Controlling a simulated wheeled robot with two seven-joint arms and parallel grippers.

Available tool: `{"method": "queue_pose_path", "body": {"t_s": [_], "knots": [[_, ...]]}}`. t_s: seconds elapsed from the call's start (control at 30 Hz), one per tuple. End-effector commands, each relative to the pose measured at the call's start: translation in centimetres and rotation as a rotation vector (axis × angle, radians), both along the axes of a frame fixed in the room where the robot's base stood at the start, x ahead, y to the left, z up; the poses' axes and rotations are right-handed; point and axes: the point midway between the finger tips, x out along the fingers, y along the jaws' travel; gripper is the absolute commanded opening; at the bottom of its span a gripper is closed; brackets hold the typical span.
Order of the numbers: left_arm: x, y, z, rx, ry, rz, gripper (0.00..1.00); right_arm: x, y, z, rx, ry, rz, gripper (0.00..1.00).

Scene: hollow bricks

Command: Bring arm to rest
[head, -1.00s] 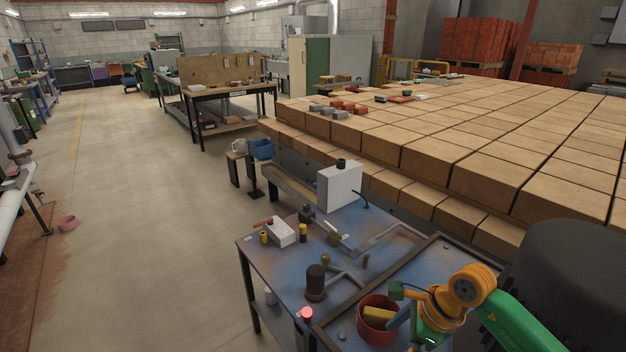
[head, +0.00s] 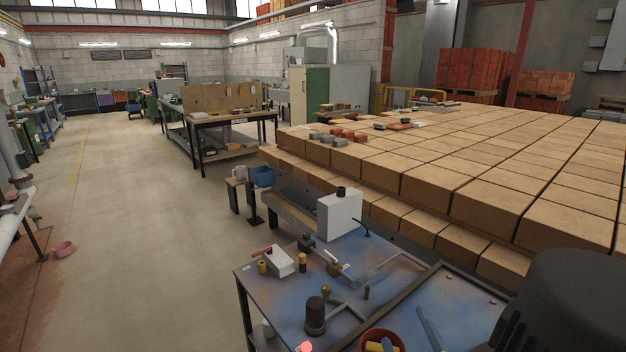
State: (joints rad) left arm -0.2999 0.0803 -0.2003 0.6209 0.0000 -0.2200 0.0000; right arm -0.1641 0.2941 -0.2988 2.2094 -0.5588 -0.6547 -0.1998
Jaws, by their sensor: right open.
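Neither of my grippers can be made out in the head view now. No part of the orange and green right arm shows. The blue-topped workbench (head: 290,298) stands at the bottom centre, its near part cut off by the lower edge. A red bucket (head: 369,340) with yellow and blue items in it is partly cut off at the bottom edge. A slanted grey-blue bar (head: 430,328) shows to its right.
The bench carries a white box (head: 339,215), a dark cylinder (head: 315,316) and small yellow-topped parts. A wide stack of tan blocks (head: 450,190) fills the right. A large dark rounded shape (head: 575,300) blocks the lower right. The floor (head: 140,240) at left is mostly clear.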

Motion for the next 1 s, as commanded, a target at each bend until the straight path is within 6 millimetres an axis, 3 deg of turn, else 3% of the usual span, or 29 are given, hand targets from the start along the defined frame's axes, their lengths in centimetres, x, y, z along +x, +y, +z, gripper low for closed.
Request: {"method": "queue_pose_path", "body": {"t_s": [0.03, 0.1, 0.2, 0.3, 0.5, 0.6, 0.77, 0.87, 1.0], "knots": [[0.0, 0.0, 0.0, 0.000, 0.000, 0.000, 0.73, -1.8, -1.2, -3.3, 0.120, 0.150, -0.080, 1.00], [0.0, 0.0, 0.0, 0.000, 0.001, 0.000, 0.73, -4.6, -2.2, -7.3, 0.259, 0.342, -0.176, 1.00], [0.0, 0.0, 0.0, 0.000, 0.001, 0.000, 0.73, -9.0, -2.5, -11.5, 0.404, 0.572, -0.281, 1.00], [-0.1, 0.0, 0.0, 0.000, 0.001, 0.000, 0.73, -13.5, -2.1, -14.5, 0.512, 0.774, -0.365, 1.00], [-0.1, 0.0, 0.0, 0.000, 0.002, 0.000, 0.73, -22.2, -0.3, -17.5, 0.661, 1.126, -0.495, 1.00], [-0.1, 0.0, 0.0, 0.000, 0.001, 0.001, 0.73, -21.3, -0.3, -21.1, 0.647, 1.135, -0.498, 1.00], [-0.1, 0.0, 0.0, 0.000, 0.001, 0.001, 0.73, -21.5, -0.2, -26.9, 0.632, 1.167, -0.506, 1.00], [0.0, 0.0, 0.0, 0.000, 0.001, 0.001, 0.73, -22.4, -0.3, -30.9, 0.622, 1.191, -0.512, 1.00], [0.0, 0.0, 0.0, -0.001, 0.001, 0.001, 0.73, -25.8, -0.8, -37.3, 0.601, 1.237, -0.525, 1.00]]}}
